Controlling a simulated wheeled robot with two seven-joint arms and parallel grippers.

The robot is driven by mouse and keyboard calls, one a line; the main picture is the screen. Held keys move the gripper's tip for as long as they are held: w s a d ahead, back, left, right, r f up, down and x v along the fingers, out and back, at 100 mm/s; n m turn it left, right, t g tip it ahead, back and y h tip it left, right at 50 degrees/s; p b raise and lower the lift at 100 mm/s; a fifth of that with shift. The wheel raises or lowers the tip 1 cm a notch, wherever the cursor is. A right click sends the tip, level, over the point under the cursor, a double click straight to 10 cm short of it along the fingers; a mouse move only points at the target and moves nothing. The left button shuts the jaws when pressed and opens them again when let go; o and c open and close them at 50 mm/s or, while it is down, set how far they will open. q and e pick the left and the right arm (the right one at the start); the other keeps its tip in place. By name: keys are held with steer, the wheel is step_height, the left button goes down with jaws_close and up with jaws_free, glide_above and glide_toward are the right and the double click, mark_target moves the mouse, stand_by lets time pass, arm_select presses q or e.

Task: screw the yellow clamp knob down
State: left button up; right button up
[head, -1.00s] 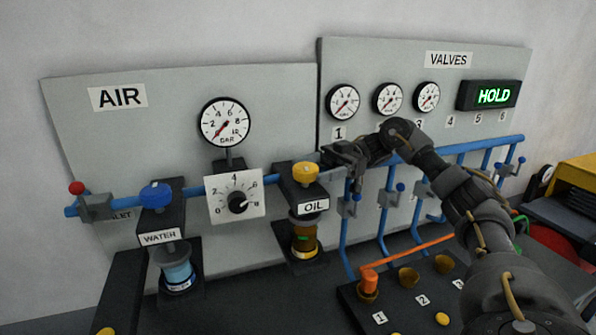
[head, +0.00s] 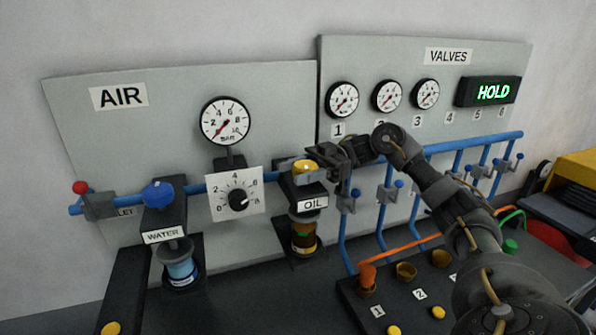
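Other yellow knobs are on the bench: one at the lower left (head: 110,328) and two in front of the numbered sockets (head: 438,312). The pictures do not show which is the clamp knob. My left gripper is not in view.
A blue knob (head: 158,193) tops the WATER unit to the left. A dial plate (head: 235,196) stands between the units. Blue pipes with small valves (head: 387,193) run along the right panel. An orange plug (head: 367,274) stands in socket 1. A display (head: 488,92) reads HOLD.

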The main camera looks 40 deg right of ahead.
steer(key=c, duration=0.4)
